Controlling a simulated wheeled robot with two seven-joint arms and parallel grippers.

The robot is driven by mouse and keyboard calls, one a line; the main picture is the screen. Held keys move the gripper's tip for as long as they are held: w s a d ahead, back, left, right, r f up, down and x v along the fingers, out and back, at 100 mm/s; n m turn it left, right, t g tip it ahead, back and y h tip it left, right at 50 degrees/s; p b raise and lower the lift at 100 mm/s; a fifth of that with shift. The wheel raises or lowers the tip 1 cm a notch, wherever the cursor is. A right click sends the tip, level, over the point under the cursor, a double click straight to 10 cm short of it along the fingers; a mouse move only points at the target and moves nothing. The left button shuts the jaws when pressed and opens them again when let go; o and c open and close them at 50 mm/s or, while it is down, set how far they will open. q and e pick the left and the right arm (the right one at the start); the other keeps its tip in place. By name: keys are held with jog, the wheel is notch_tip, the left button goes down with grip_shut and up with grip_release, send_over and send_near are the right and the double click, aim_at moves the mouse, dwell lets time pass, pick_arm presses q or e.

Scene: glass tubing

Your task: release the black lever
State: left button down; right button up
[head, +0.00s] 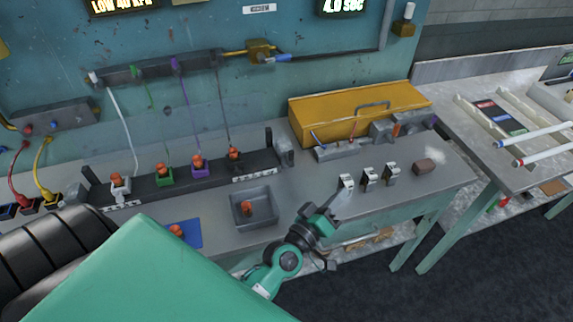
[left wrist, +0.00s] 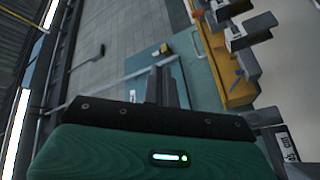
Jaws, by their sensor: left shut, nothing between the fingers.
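My left gripper (head: 328,216) is at the bench's front edge, just below and in front of the nearest of three small grey-and-black lever fixtures (head: 346,183). The other two fixtures (head: 368,179) stand to its right. I cannot tell whether the black lever is one of these. A black-based holder with an orange top (head: 235,157) stands at the right of the bench rack, with a dark line hanging above it. In the left wrist view the dark fingers (left wrist: 162,88) are together and empty. Contact with a fixture cannot be made out. My right gripper is not in view.
A yellow toolbox (head: 355,108) stands behind the fixtures. A grey tray (head: 255,207) with an orange-topped piece is left of my gripper. The black rack (head: 185,178) crosses the bench. A second table (head: 465,140) stands at right.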

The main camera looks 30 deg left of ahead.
pick_arm(q)
jog(key=shift+w+a+f+n+g+y, duration=0.15)
jog(key=shift+a+f+n+g+y, duration=1.05)
jog(key=shift+a+n+y, duration=1.35)
jog(key=shift+w+a+f+n+g+y, duration=0.2)
jog(key=shift+a+f+n+g+y, duration=1.15)
jog(key=shift+n+y, duration=2.15)
jog(key=shift+w+a+f+n+g+y, duration=0.15)
jog(key=shift+a+f+n+g+y, duration=0.85)
jog(key=shift+a+n+y, duration=2)
jog(key=shift+w+d+n+h, duration=0.1)
jog(key=shift+d+n+h, duration=0.5)
jog(key=shift+d, duration=0.25)
jog(key=shift+p+x, duration=1.7)
jog(key=shift+x, duration=3.2)
jog(key=shift+w, duration=0.2)
